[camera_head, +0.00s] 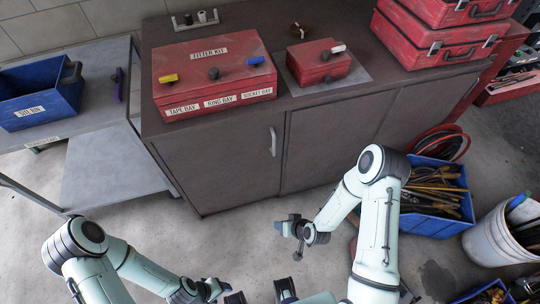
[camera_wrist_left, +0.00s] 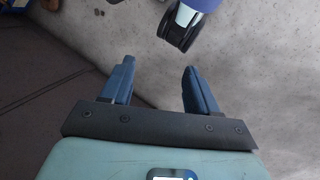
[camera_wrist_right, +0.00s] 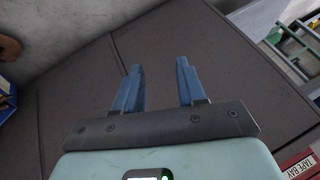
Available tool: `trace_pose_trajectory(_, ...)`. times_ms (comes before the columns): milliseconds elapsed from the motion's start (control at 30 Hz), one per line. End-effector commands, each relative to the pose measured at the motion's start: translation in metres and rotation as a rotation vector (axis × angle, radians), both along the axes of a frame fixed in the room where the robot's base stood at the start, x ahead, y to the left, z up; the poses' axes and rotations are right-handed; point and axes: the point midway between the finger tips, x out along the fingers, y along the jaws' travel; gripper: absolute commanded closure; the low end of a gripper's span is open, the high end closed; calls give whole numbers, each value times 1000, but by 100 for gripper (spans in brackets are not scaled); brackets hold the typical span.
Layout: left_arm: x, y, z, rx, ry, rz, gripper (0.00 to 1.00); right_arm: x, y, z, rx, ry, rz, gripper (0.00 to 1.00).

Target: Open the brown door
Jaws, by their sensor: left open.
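The brown door (camera_head: 222,168) is the left front panel of a low dark brown cabinet. It is shut, and its pale upright handle (camera_head: 273,141) sits near its right edge. My left gripper (camera_head: 217,288) is low in the head view, in front of the cabinet and apart from the handle. In the left wrist view its blue fingers (camera_wrist_left: 158,85) are spread and empty, with grey floor beyond. My right gripper (camera_head: 287,227) is nearer the door, below the handle. In the right wrist view its fingers (camera_wrist_right: 158,85) are apart and empty, facing brown surfaces; the handle is not seen there.
A grey bench (camera_head: 107,60) with a blue bin (camera_head: 40,95) is at left. A blue crate of tools (camera_head: 435,222) and a white bucket (camera_head: 490,240) stand at right.

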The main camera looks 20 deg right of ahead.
Motion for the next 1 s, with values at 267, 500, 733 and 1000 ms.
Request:
trace_pose_trajectory(267, -6, 2, -99, 12, -30, 15, 40, 135, -56, 11, -164, -741, 32, 60)
trace_pose_trajectory(500, -2, 3, -130, 16, -43, 20, 40, 171, -80, 51, -255, -1067, 39, 60)
trace_pose_trajectory(733, 1, 4, -131, 19, -51, 22, 40, 189, -78, 60, -263, -1106, 41, 60)
trace_pose_trajectory(1000, 10, 8, -139, 31, -78, 33, 40, 243, -67, 58, -262, -1101, 40, 60)
